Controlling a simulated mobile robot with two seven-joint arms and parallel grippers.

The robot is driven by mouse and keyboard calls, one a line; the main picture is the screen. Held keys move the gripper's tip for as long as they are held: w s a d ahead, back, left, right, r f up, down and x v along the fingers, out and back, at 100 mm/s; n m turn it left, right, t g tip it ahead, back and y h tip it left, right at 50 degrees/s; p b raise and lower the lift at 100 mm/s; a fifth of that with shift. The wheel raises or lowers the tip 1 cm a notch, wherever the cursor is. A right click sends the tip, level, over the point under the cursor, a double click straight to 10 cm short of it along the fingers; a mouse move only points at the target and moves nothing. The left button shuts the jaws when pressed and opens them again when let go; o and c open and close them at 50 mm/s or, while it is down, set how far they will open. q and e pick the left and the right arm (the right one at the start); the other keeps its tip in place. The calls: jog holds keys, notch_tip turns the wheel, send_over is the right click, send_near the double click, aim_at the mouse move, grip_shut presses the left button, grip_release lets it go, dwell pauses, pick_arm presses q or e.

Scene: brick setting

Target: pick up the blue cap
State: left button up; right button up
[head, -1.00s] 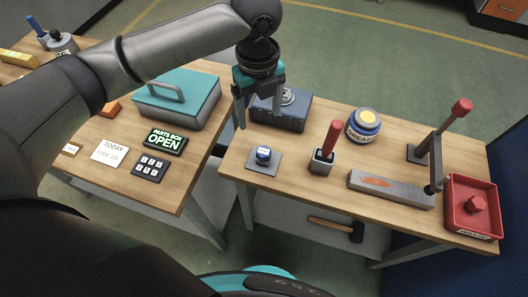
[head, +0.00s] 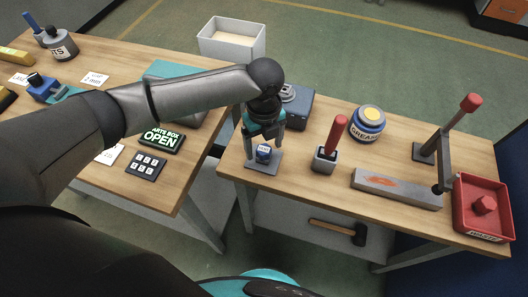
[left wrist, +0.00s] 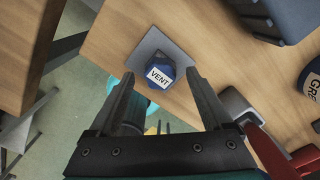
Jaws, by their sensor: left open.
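The blue cap (head: 263,152) sits on a small grey plate (head: 272,166) near the front left corner of the right-hand table. In the left wrist view the cap (left wrist: 160,77) shows a white label reading VENT, and the plate (left wrist: 146,44) lies under it. My left gripper (head: 264,153) is open, pointing down over the cap. In the left wrist view its fingers (left wrist: 160,90) are spread with the cap between and just beyond the tips; I cannot tell whether they touch it. My right gripper is not in view.
A red-handled tool in a grey holder (head: 325,160) stands right of the plate. A dark blue box (head: 298,108) is behind. A grease tin (head: 367,124), a grey block (head: 397,188) and a red tray (head: 482,228) stand further right. A gap separates the two tables.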

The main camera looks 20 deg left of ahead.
pick_arm(q)
jog(key=shift+f, duration=0.55)
grip_shut()
